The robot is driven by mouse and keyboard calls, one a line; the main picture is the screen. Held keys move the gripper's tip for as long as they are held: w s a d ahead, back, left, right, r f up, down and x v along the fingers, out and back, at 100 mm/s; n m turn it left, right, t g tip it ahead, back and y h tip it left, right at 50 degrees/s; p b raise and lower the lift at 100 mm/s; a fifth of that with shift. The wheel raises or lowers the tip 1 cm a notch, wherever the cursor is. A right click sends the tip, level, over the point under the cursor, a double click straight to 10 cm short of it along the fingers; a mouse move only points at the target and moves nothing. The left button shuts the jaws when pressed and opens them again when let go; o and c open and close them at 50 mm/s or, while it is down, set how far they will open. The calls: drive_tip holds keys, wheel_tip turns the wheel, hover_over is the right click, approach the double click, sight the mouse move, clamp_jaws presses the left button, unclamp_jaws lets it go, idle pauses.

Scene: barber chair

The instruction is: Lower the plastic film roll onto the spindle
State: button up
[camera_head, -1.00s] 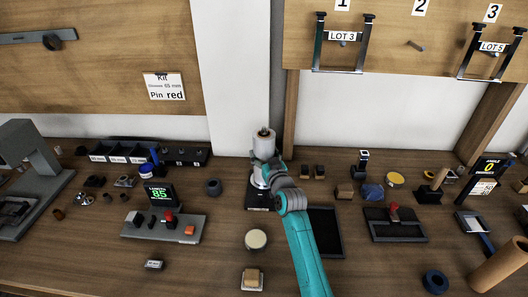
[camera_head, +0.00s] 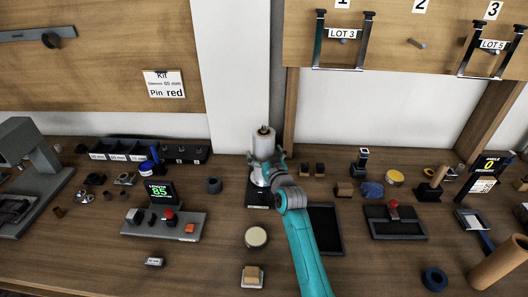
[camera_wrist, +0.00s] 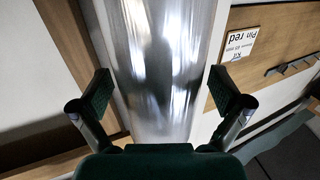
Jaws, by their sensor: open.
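The plastic film roll (camera_head: 264,143) is a pale, shiny cylinder standing upright at the back middle of the bench. A dark tip shows at its top. Under it is a stand with a pale foot and a black base (camera_head: 258,196); the spindle inside the roll is hidden. My gripper (camera_head: 266,160) is around the lower part of the roll, with its fingers spread. In the wrist view the roll (camera_wrist: 160,65) fills the middle between the two dark finger pads (camera_wrist: 165,92), with gaps at both sides.
A black tray (camera_head: 326,230) lies to the right of my arm. A round pale-topped jar (camera_head: 256,237) stands in front of the stand. A dark ring (camera_head: 214,185) and a length display (camera_head: 160,192) are to the left. A white pillar rises behind.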

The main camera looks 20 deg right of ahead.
drive_tip(key=s+d, duration=0.1)
drive_tip(key=s, duration=1.1)
drive_tip(key=shift+r, duration=0.1)
